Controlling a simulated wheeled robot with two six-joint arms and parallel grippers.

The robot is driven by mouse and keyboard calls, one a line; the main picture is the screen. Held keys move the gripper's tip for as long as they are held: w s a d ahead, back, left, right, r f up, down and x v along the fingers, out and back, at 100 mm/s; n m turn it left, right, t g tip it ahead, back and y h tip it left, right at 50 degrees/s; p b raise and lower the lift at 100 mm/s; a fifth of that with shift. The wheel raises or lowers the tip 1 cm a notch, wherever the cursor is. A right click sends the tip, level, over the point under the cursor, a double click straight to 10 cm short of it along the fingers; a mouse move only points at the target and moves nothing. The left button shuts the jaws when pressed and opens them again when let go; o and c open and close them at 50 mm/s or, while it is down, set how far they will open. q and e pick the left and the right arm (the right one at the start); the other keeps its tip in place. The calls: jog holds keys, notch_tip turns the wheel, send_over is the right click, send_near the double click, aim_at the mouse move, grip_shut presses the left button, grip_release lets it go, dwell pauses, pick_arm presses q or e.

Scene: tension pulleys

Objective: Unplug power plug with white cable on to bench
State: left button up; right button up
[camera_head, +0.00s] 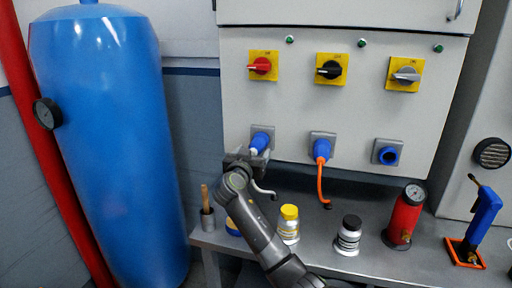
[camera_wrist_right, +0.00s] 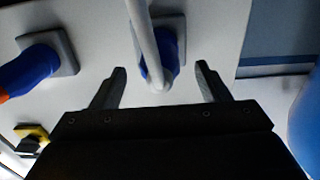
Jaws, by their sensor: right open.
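The blue power plug with the white cable (camera_head: 261,140) sits in the leftmost grey socket of the wall cabinet. Its white cable (camera_head: 264,191) hangs down below the gripper. My right gripper (camera_head: 247,156) is at this plug, partly covering it in the head view. In the right wrist view, the blue plug (camera_wrist_right: 170,52) and its white cable (camera_wrist_right: 139,28) lie between the fingers of my open right gripper (camera_wrist_right: 161,72), with gaps on both sides. The metal bench (camera_head: 330,215) runs below the sockets. My left gripper is not in view.
A blue plug with an orange cable (camera_head: 321,149) is in the middle socket. The right socket (camera_head: 388,154) has no cable. A yellow-capped bottle (camera_head: 289,226), a black-capped bottle (camera_head: 348,237) and a red gauge cylinder (camera_head: 405,218) stand on the bench. A blue tank (camera_head: 108,150) stands left.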

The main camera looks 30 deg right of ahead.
aim_at(256, 148)
jog(key=b+x, duration=0.1)
jog(key=x, duration=0.2)
jog(key=shift+w+d+f+b, duration=0.15)
jog(key=shift+b, duration=0.25)
jog(key=shift+w+d, duration=0.4)
jog(key=shift+d, duration=0.05)
jog(key=shift+b, duration=0.65)
dwell(0.4)
jog(key=c, duration=1.3)
jog(key=shift+s+a, duration=0.15)
jog(key=shift+a, duration=0.05)
jog(key=shift+s+a, duration=0.4)
jog(key=shift+a, duration=0.15)
jog(key=shift+p+v, duration=0.5)
jog(key=shift+v, duration=1.6)
